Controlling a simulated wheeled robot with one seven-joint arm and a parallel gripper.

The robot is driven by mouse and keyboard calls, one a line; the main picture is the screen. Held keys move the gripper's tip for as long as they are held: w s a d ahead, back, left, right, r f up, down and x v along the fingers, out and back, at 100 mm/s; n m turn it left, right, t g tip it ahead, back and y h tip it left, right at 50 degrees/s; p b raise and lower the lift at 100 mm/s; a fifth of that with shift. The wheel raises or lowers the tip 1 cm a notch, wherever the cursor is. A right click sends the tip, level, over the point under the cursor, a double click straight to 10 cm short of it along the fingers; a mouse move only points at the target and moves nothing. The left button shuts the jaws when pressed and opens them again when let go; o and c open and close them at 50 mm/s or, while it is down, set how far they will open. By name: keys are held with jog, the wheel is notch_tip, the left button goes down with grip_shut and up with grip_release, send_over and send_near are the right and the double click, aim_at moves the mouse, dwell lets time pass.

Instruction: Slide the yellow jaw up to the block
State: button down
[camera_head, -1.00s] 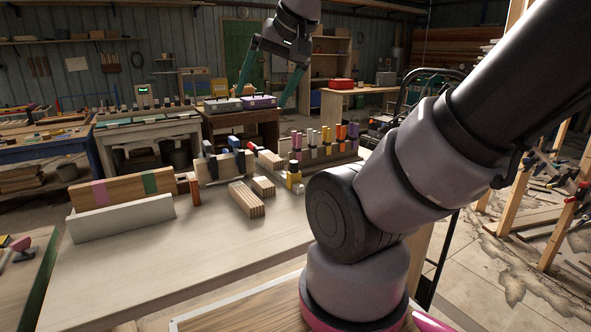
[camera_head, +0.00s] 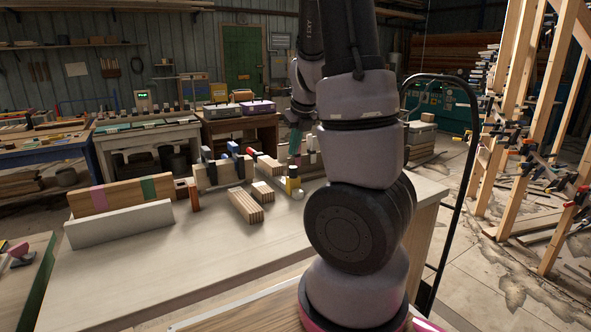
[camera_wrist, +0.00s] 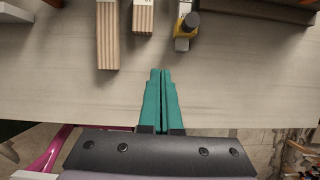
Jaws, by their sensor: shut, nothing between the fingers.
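The yellow jaw (camera_head: 292,184) stands on the bench right of the laminated wooden blocks. In the wrist view the yellow jaw (camera_wrist: 182,31) is at the top, with a dark round knob and a grey foot. A longer striped block (camera_head: 245,206) and a shorter striped block (camera_head: 263,191) lie to its left; the wrist view also shows the longer block (camera_wrist: 107,38) and the shorter block (camera_wrist: 143,17). A gap separates jaw and shorter block. My gripper (camera_wrist: 161,72), with teal fingers, is shut and empty, short of the jaw in the wrist view.
Clamped boards (camera_head: 222,171) with blue, black and red parts stand behind the blocks. A white board (camera_head: 120,224) and a long wooden board (camera_head: 122,194) stand at left. The bench top (camera_head: 160,270) in front is clear. My arm hides the bench's right part.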

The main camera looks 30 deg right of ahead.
jog(key=d+f+m+h, duration=0.1)
jog(key=d+f+m, duration=0.1)
jog(key=d+m, duration=0.1)
send_over(294, 179)
jog(key=s, duration=0.2)
jog(key=shift+a+f, duration=0.15)
jog(key=shift+f, duration=2.05)
jog(key=shift+a+f, duration=0.15)
jog(key=shift+f, duration=2)
jog(key=w, duration=0.7)
jog(key=shift+w+a, duration=0.1)
jog(key=shift+w, duration=0.15)
jog(key=shift+s, duration=0.15)
